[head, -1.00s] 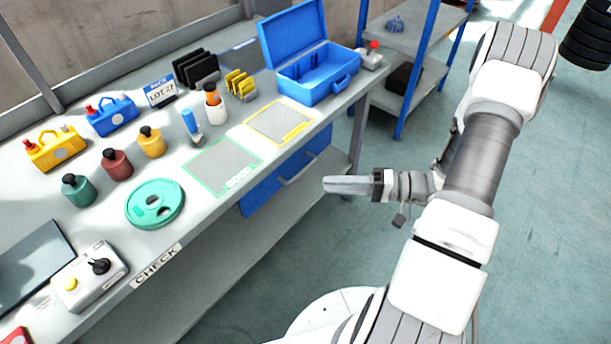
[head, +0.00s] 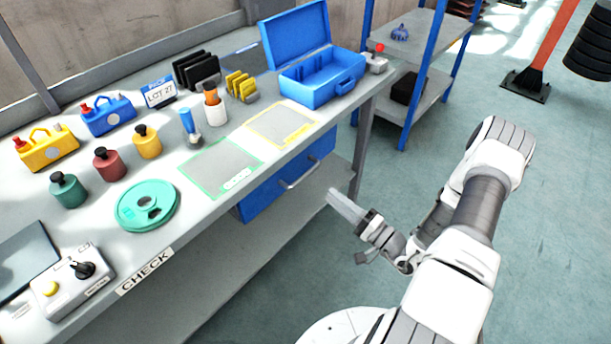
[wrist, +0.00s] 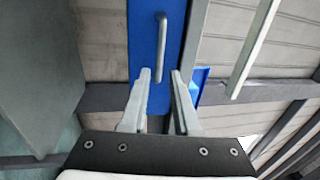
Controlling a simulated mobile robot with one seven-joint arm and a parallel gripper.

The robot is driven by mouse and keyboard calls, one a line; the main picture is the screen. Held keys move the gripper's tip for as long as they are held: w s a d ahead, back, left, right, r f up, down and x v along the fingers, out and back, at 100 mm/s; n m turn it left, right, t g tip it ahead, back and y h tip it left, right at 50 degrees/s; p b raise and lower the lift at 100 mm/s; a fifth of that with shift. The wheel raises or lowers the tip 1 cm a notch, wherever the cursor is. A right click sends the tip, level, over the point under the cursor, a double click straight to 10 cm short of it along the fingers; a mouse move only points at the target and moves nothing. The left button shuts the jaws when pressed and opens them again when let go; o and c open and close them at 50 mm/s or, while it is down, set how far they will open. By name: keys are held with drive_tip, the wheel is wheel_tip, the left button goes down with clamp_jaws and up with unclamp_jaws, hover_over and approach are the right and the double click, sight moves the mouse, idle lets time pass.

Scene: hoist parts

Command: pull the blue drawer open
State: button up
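The blue drawer (head: 262,200) is under the bench top and looks shut, its front facing my arm. Its grey bar handle (head: 300,171) stands out from the front. My gripper (head: 333,196) is in front of the drawer, to the right of the handle and lower in the head view, apart from it. In the wrist view the drawer front (wrist: 148,55) and handle (wrist: 159,48) lie ahead, beyond the fingertips. The two fingers (wrist: 160,75) are apart with nothing between them, and the handle is roughly in line with the gap.
A lower shelf (head: 205,285) runs beneath. A blue-posted rack (head: 418,85) stands at the back.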

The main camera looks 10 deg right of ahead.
sight(305, 173)
drive_tip(key=b+x, duration=0.1)
drive_tip(key=x, duration=0.9)
drive_tip(key=shift+w+a, duration=0.3)
clamp_jaws()
idle(0.9)
